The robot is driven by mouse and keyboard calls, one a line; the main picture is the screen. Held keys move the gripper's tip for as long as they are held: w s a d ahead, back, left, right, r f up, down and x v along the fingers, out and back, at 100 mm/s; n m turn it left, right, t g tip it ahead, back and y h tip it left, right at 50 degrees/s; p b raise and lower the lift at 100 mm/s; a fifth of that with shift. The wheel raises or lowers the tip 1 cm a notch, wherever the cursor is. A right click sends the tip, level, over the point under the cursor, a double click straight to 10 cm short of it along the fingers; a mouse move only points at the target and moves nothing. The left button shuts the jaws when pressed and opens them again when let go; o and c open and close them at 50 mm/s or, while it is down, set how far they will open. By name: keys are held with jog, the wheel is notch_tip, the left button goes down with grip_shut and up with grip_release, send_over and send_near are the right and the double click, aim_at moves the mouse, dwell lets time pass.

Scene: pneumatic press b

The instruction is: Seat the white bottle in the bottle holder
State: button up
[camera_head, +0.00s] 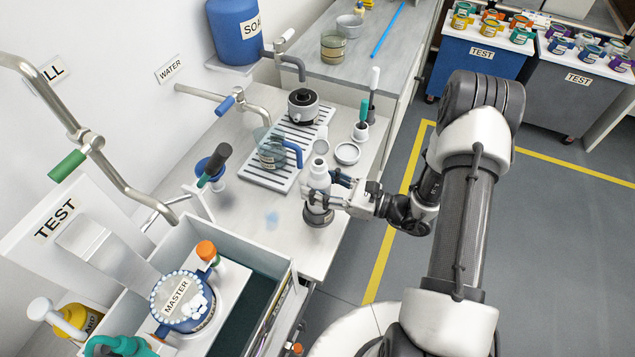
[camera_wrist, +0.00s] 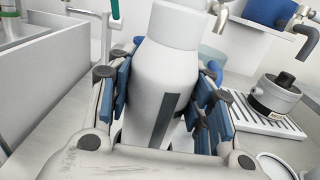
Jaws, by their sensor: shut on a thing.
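The white bottle (camera_head: 319,174) stands close to upright between the fingers of my gripper (camera_head: 322,188) at the front edge of the grey counter. In the wrist view its white body and neck (camera_wrist: 168,75) fill the middle, with the blue finger pads of my gripper (camera_wrist: 165,108) on both sides. My gripper is shut on it. A dark round base (camera_head: 318,216), which looks like the bottle holder, shows directly below the bottle. The fingers hide part of the join, so I cannot tell whether the bottle sits inside it or just above. The bottle's bottom is hidden in the wrist view.
A white drip tray (camera_head: 262,179) with a blue-handled jug (camera_head: 272,152) lies behind the bottle. A small white dish (camera_head: 347,153) and a brush stand (camera_head: 361,131) are to its back right. A grey bin (camera_head: 262,258) with a test press is at front left.

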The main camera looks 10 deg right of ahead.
jog(key=shift+f+b, duration=0.8)
jog(key=shift+f, duration=0.3)
jog(key=o, duration=1.3)
jog(key=v, duration=1.2)
jog(key=shift+r, duration=0.15)
